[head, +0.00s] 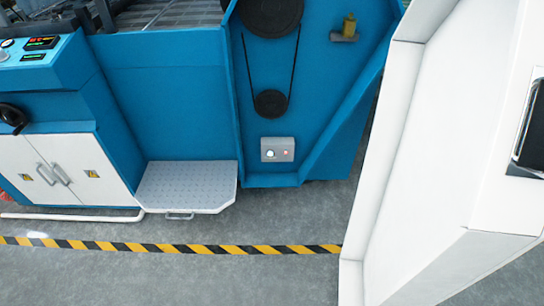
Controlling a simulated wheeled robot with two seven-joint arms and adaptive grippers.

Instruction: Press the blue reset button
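No blue reset button can be made out clearly. A control panel (62,62) on the blue console at the upper left carries small dark displays (40,43) and a small round control (7,43) near the left edge; its colour and function are too small to tell. A small grey box (277,150) low on the blue machine's side has a pale round control and a small red one. Neither of my grippers can be identified in the head view.
The blue machine (170,100) has black pulleys and a belt. A metal step (188,186) stands before it. A large white body (450,150) fills the right side. A dark curved object (12,117) is at the left edge. Grey floor with a yellow-black stripe (180,247) is clear.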

